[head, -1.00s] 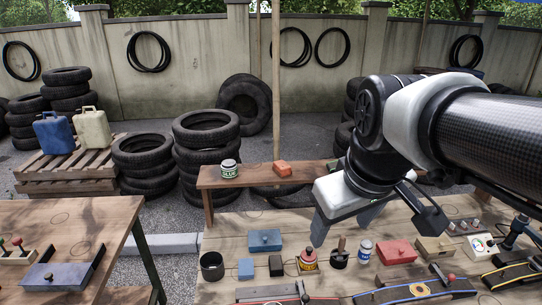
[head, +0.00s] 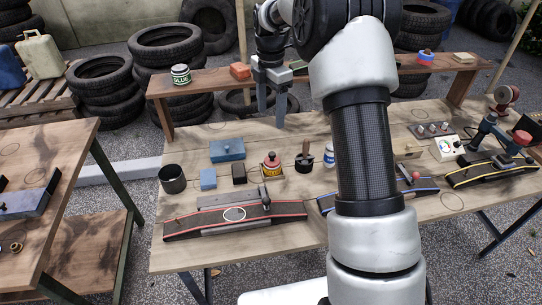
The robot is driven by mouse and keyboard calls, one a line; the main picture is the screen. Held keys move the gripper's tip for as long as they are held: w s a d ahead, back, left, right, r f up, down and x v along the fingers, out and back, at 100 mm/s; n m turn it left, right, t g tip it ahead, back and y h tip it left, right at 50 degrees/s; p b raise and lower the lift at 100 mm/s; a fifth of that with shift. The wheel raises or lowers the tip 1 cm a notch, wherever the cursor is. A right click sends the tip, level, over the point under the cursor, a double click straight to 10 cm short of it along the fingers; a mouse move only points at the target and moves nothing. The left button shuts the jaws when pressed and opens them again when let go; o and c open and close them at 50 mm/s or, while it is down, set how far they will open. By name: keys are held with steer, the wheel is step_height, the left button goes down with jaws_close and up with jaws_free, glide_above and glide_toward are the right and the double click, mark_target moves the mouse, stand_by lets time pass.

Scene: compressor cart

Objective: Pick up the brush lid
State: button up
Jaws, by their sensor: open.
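A small dark round piece with an upright brown stem (head: 304,157), which looks like the brush lid, is on the wooden workbench (head: 200,258). It stands between a red and yellow can (head: 271,164) and a white and blue can (head: 329,155). A glue jar (head: 180,75) with a green and white label stands on the raised shelf behind. My gripper (head: 273,108) points down with two grey fingers apart and nothing between them. It is above the back of the bench, behind and left of the stemmed piece, and not touching it.
An orange block (head: 240,71) sits on the raised shelf (head: 210,83). A blue box (head: 227,150), a dark cup (head: 173,179) and small blocks stand at the bench's left. A red-edged ramp (head: 235,215) lies in front. My arm hides part of the bench's middle.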

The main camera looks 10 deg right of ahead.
glide_above(272, 153)
steer(key=f, duration=1.1)
steer(key=shift+a+b, duration=0.25)
steer(key=shift+b, duration=0.1)
steer(key=shift+d+f, duration=0.15)
steer(key=shift+f, duration=1.35)
steer(key=shift+d+f, duration=0.1)
steer(key=shift+f, duration=1.35)
steer(key=shift+r, duration=0.1)
steer(key=c, duration=1.1)
